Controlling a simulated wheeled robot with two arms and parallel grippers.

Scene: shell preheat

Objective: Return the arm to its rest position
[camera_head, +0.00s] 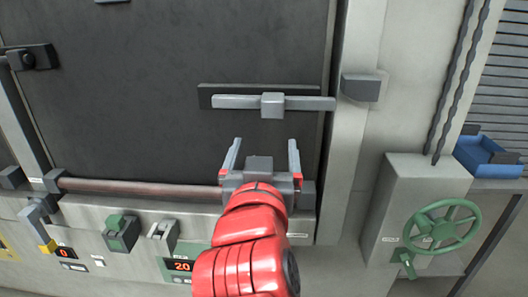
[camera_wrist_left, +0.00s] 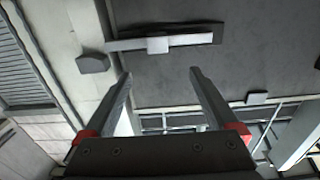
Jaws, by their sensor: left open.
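My left gripper (camera_head: 264,158) is open and empty in the head view, at the end of my red arm. It is in front of the lower part of a large dark door (camera_head: 150,100), below a grey latch bar (camera_head: 285,103). The left wrist view shows its two fingers (camera_wrist_left: 160,75) spread apart with nothing between them. The latch bar also shows in that view (camera_wrist_left: 130,44), beyond the fingertips. A gap in the picture separates fingers and bar. My right gripper is not in view.
A reddish horizontal rod (camera_head: 140,188) runs along the door's bottom. Below it is a panel with a green switch (camera_head: 121,233) and a display reading 20 (camera_head: 181,265), partly beside my arm. A green handwheel (camera_head: 440,227) and a blue bin (camera_head: 485,157) are at the right.

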